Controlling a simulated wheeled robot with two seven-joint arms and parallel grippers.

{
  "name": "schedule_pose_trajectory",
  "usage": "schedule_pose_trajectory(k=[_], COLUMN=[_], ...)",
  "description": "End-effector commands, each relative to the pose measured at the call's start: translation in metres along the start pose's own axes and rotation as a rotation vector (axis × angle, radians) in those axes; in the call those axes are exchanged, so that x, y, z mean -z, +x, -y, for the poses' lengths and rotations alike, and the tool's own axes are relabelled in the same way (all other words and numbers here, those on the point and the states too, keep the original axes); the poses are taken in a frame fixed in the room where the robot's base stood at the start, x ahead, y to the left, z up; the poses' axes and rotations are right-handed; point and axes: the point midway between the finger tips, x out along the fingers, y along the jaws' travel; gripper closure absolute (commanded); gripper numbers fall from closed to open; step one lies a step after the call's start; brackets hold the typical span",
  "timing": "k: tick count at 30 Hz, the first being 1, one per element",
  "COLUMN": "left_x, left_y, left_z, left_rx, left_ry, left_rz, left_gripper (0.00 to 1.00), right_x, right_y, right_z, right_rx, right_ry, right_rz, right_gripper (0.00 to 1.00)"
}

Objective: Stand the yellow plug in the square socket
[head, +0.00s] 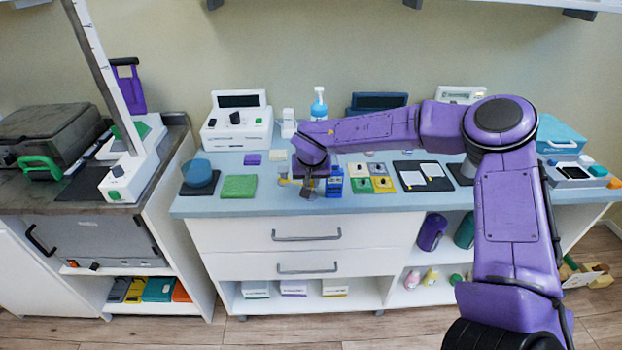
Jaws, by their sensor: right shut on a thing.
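My right gripper (308,190) reaches in from the right and points down over the front part of the blue-grey counter, left of the middle. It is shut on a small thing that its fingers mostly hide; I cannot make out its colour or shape. Small yellow parts (284,177) show just left of the gripper, too small to identify. A blue block (333,184) stands close to its right. Beyond that lie several square tiles in white, yellow and green (360,186), with small dark marks. I cannot tell which thing is the square socket. My left gripper is not in view.
A green mat (239,186) and a dark pad with a blue round thing (197,173) lie left on the counter (270,203). A white device (237,128) and a pump bottle (318,104) stand behind. Dark trays with white cards (413,178) lie right.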

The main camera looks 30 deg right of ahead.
Motion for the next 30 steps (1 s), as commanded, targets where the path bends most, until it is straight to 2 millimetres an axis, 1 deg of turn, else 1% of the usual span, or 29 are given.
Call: schedule_pose_trajectory(k=[4,19,30], left_x=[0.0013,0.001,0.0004], left_y=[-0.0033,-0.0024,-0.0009], left_z=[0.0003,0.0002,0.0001], left_rx=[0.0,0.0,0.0], left_ry=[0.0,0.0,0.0], left_rz=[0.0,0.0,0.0], left_gripper=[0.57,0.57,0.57], right_x=[0.0001,-0.0004,-0.0025], right_y=[-0.0005,0.0007,0.0058], right_z=[0.0,0.0,0.0001], right_rx=[-0.001,0.0,0.0], right_ry=[-0.001,-0.001,-0.002], right_rz=[0.0,0.0,0.0], right_gripper=[1.0,1.0,1.0])
